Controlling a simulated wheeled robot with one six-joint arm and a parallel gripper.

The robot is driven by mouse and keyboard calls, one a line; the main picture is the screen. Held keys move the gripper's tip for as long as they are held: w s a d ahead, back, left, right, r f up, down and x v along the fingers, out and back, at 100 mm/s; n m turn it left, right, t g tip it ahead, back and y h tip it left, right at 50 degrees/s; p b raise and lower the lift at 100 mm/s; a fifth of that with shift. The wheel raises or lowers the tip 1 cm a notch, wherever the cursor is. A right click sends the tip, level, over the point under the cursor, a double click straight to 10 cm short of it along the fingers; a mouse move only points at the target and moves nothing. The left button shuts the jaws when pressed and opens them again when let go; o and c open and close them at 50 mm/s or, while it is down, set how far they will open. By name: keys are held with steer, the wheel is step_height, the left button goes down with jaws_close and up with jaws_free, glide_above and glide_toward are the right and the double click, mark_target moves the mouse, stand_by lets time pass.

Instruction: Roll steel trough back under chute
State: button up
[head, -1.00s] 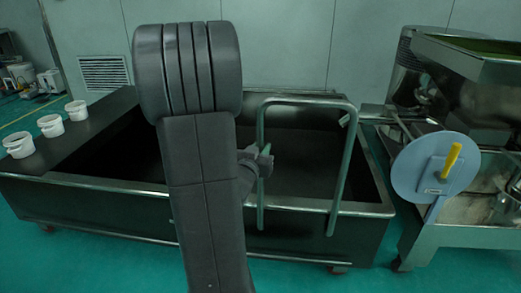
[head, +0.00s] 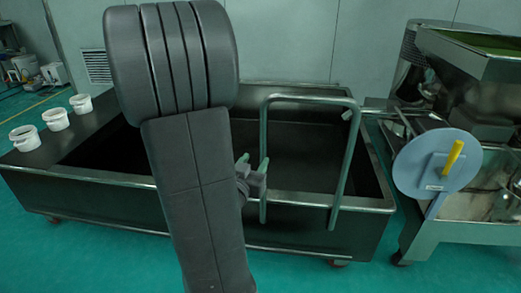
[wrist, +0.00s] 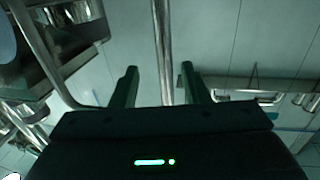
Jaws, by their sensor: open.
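The dark steel trough (head: 110,180) stands on casters across the middle of the head view, left of the sieve machine. Its tall push handle (head: 305,97), an upright bent tube, rises from the near side. My gripper (head: 252,163) is open beside the handle's left post (head: 263,200), and its right finger overlaps that post in the picture. In the wrist view, a bar (wrist: 162,45) shows between the spread fingertips (wrist: 158,69) of my gripper. I cannot tell whether either finger touches it. My arm hides part of the trough's middle.
The sieve machine (head: 440,225) with a round blue-grey disc (head: 425,175) and yellow handle (head: 453,158) stands close on the right. White buckets (head: 56,119) sit on the trough's left top. Green floor (head: 90,260) is open in front.

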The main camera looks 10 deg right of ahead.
mark_target(263, 147)
steer(key=v, duration=0.4)
stand_by(0.4)
steer(key=b+x, duration=0.1)
steer(key=x, duration=1.2)
steer(key=shift+w+d+b, duration=0.1)
steer(key=shift+w+b, duration=0.25)
steer(key=shift+b, duration=0.05)
